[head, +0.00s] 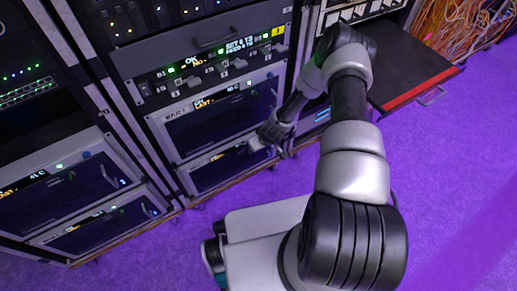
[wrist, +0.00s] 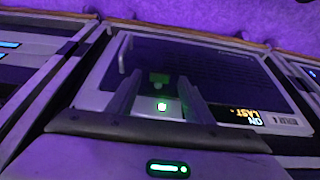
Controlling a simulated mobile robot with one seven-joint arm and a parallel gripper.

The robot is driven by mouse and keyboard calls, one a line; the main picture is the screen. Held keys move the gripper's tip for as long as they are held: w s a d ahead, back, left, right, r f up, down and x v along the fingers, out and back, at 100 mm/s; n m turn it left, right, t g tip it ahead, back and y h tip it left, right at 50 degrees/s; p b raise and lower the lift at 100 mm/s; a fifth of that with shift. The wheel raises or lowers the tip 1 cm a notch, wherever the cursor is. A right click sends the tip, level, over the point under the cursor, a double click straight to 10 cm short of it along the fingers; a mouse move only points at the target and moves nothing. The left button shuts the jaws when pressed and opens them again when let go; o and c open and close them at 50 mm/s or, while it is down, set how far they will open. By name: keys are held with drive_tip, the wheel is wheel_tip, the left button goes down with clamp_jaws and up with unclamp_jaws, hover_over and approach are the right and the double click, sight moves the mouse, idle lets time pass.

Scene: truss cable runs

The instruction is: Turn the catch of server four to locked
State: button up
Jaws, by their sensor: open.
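My gripper (wrist: 158,85) is open in the wrist view, its two fingers apart in front of a dark server front (wrist: 225,75).
The middle rack has a panel with several small levers (head: 222,72) above a server front (head: 215,125). Another rack with servers (head: 65,195) stands at left. A dark drawer (head: 410,80) with a red edge juts out at right. Purple floor (head: 455,165) is clear at right.

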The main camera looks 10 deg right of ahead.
drive_tip(key=shift+w+f, duration=0.1)
drive_tip(key=shift+f, duration=0.15)
drive_tip(key=c, duration=1)
drive_tip(key=shift+c, duration=0.2)
